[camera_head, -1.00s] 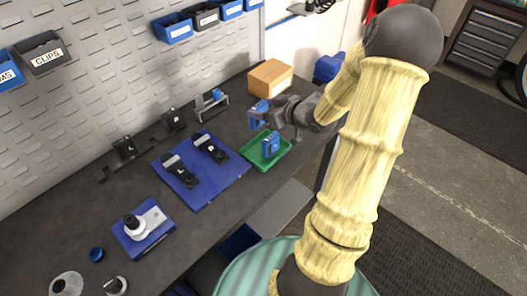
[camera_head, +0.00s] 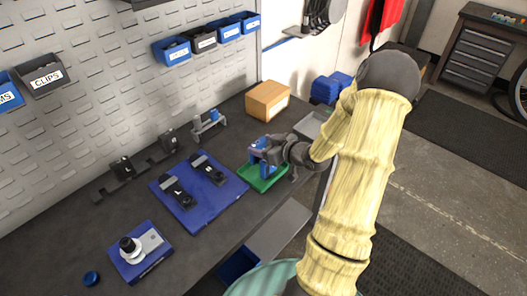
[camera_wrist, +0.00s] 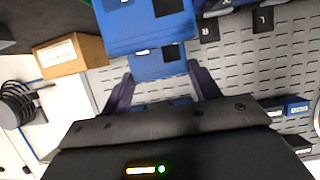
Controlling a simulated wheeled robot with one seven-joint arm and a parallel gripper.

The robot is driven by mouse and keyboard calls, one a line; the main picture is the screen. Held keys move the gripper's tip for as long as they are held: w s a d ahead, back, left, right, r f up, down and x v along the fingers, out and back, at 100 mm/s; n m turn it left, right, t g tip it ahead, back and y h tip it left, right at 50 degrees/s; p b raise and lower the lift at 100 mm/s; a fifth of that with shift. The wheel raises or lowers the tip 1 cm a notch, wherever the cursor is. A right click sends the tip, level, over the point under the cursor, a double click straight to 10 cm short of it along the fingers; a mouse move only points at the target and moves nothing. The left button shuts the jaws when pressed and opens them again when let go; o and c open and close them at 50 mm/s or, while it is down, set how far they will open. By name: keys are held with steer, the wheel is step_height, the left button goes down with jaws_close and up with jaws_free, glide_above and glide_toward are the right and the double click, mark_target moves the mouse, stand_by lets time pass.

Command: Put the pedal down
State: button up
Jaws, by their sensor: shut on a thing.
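My gripper (camera_head: 268,148) is shut on a blue pedal (camera_head: 256,155) and holds it low over the green tray (camera_head: 263,182). In the wrist view the dark fingers (camera_wrist: 160,75) stand on either side of this blue pedal (camera_wrist: 158,65). A second, larger-looking blue block (camera_wrist: 140,28) with a dark rectangle overlaps it there, nearer the camera. It looks like the blue piece standing in the tray. I cannot tell whether the held pedal touches the tray, as my gripper hides part of the tray.
A blue mat (camera_head: 207,208) with two black parts marked with letters lies left of the tray. A cardboard box (camera_head: 267,101) stands behind, a grey tray (camera_head: 312,125) to the right. Black stands (camera_head: 122,168) line the wall.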

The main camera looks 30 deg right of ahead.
steer(key=f, duration=0.3)
steer(key=shift+a, duration=0.3)
steer(key=shift+d+f, duration=0.1)
steer(key=shift+f, duration=0.2)
steer(key=o, duration=1.1)
steer(key=shift+c, duration=0.2)
steer(key=shift+r, duration=0.1)
